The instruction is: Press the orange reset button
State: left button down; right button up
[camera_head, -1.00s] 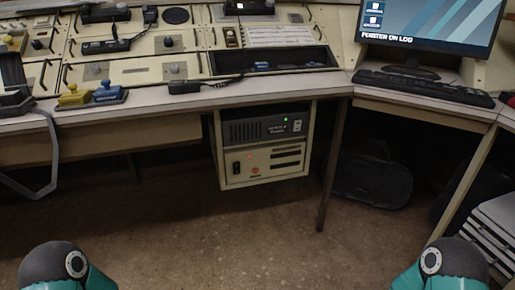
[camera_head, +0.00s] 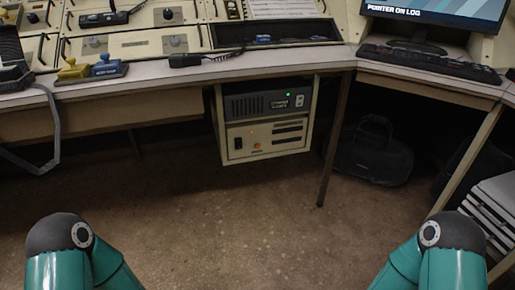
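A small orange button (camera_head: 257,146) shows on the front of the lower cream unit (camera_head: 240,152) under the console desk. A small red light (camera_head: 251,132) sits just above and left of it, and a dark switch (camera_head: 238,143) is to its left. A dark grey unit (camera_head: 245,105) with a green light sits directly on top. Neither of my grippers is in view; only teal links of my two arms show at the bottom left and bottom right, well apart from the unit.
The desk edge (camera_head: 190,82) overhangs the units. A dark metal leg (camera_head: 334,140) stands to their right, with a black bag (camera_head: 372,152) behind it. A cable (camera_head: 55,130) hangs at the left. The floor (camera_head: 240,220) in front is clear.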

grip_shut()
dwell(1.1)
